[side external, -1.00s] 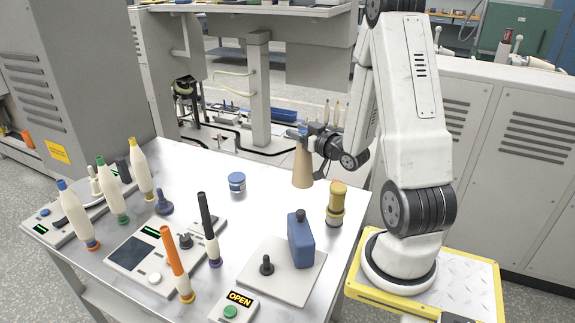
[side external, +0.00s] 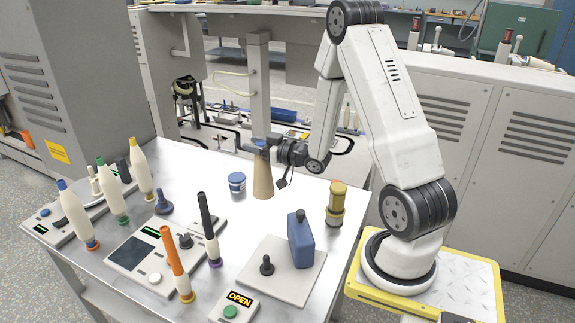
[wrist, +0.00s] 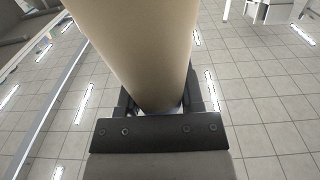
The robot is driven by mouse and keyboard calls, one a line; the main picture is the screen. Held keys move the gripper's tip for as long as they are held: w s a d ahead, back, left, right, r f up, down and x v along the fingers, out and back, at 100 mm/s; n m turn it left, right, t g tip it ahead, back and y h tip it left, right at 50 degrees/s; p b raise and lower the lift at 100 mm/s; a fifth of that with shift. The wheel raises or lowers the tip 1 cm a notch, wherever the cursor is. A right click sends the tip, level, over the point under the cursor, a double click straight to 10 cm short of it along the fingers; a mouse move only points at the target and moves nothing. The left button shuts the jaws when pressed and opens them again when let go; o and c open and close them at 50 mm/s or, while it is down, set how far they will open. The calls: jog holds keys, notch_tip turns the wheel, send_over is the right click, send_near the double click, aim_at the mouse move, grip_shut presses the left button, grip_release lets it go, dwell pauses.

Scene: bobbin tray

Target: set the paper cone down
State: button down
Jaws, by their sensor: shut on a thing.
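The tan paper cone (side external: 263,178) is upright, wide end down, at the back right part of the table. It is just right of a small blue jar. My gripper (side external: 263,146) is shut on the cone near its narrow top. I cannot tell whether the cone's base touches the table or hangs just above it. In the wrist view the cone (wrist: 137,45) fills the upper middle, held between the fingers of my gripper (wrist: 160,105); its base is out of frame there.
The blue jar (side external: 237,183) stands close left of the cone. A blue bottle (side external: 301,240) on a pale plate and a yellow-topped cylinder (side external: 336,203) stand nearer the front right. Several bobbins, a black one (side external: 208,225) among them, fill the left. The table's middle right is bare.

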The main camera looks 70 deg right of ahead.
aim_at(256, 164)
jog(key=shift+f, duration=2.95)
jog(key=shift+f, duration=2.2)
jog(key=shift+c, duration=1.1)
grip_release()
